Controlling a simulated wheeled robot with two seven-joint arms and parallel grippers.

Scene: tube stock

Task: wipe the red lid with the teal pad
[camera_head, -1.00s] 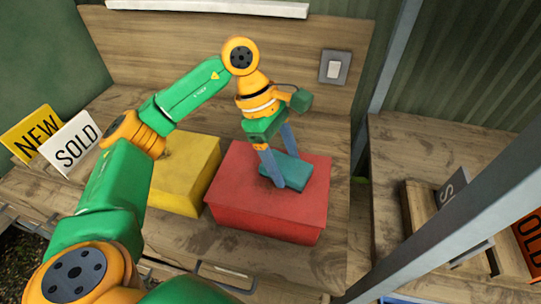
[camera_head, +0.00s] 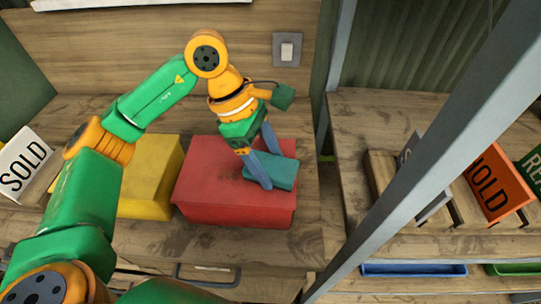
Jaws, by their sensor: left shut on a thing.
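The red lid (camera_head: 208,172) tops a red box on the wooden bench, in the middle of the head view. The teal pad (camera_head: 282,171) lies on the right part of the lid and looks to be touching it. My left gripper (camera_head: 262,172) reaches down over the lid with its blue-grey fingers at the pad, shut on it. The fingers hide part of the pad. My right gripper is not in the view.
A yellow box (camera_head: 154,180) stands just left of the red one, partly behind my left arm. A white SOLD sign (camera_head: 25,165) stands at the far left. A grey post (camera_head: 440,150) slants across the right. A wooden rack (camera_head: 385,178) holds several signs, including an orange HOLD sign (camera_head: 497,183).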

